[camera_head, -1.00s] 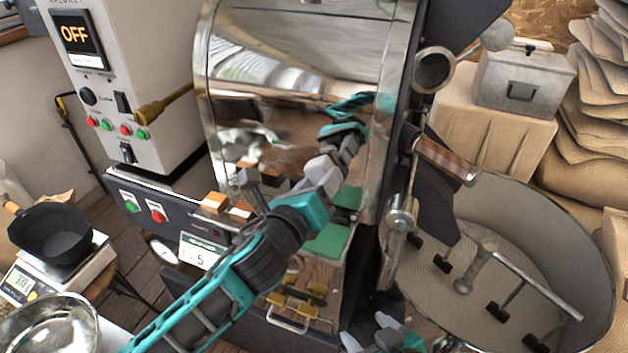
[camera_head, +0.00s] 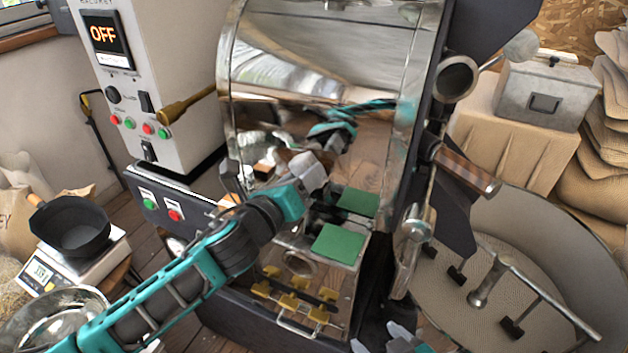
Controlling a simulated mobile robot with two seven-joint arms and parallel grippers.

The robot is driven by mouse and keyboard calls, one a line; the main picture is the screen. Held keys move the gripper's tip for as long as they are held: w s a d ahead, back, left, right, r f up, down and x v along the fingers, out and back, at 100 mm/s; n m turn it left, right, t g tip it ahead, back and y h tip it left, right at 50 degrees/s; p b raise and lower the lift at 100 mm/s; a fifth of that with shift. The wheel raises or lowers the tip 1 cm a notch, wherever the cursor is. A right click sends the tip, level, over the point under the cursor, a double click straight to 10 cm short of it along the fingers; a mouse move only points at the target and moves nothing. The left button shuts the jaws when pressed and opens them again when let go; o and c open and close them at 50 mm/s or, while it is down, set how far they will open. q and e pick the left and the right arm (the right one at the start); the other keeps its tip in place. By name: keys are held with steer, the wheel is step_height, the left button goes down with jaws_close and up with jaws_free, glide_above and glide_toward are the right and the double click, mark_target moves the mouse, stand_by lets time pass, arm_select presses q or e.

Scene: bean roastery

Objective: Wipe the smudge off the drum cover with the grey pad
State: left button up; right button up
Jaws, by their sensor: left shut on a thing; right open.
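The shiny drum cover (camera_head: 325,60) curves across the middle of the view and carries strong reflections. I cannot pick out the smudge among them. My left gripper (camera_head: 309,172) is at the lower part of the cover, its fingers pointing toward the metal. It is shut on a pale grey thing, probably the grey pad, which I cannot separate clearly from the grey fingers. Whether it touches the cover I cannot tell. The reflection of my arm shows just beyond it. My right gripper (camera_head: 392,343) is open at the bottom edge, partly cut off.
A green mat (camera_head: 338,245) lies on the ledge below the cover, with its reflection above. A wooden handle (camera_head: 466,172) juts out right of the drum, above the round cooling tray (camera_head: 555,215). The control box (camera_head: 160,75) stands left. A black pan (camera_head: 72,226) sits on a scale.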

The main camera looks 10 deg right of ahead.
mark_target(289, 166)
arm_select(q)
steer(key=shift+w+a, duration=0.85)
steer(key=shift+a, duration=0.3)
steer(key=shift+w+a, duration=0.9)
steer(key=shift+a, duration=0.3)
steer(key=shift+w+a, duration=0.85)
steer(key=shift+a, duration=0.3)
steer(key=shift+a+r, duration=0.1)
steer(key=shift+r, duration=0.6)
steer(key=shift+s+d+r, duration=0.1)
steer(key=shift+s+d, duration=0.5)
steer(key=shift+d, duration=0.2)
steer(key=shift+s+d+f, duration=0.1)
steer(key=shift+s+d, duration=0.45)
steer(key=shift+d, duration=0.3)
steer(key=shift+s+d+r, duration=0.1)
steer(key=shift+s+d, duration=0.5)
steer(key=shift+d, duration=0.2)
steer(key=shift+s+d, duration=0.95)
steer(key=shift+d, duration=0.3)
steer(key=shift+s+d, duration=0.9)
steer(key=shift+d, duration=0.4)
steer(key=shift+s+d, duration=0.95)
steer(key=shift+d, duration=0.3)
steer(key=shift+w+a, duration=1.55)
steer(key=shift+a, duration=0.55)
steer(key=shift+w+a, duration=1.5)
steer(key=shift+a, duration=0.55)
steer(key=shift+w+a, duration=1.55)
steer(key=shift+a, duration=0.55)
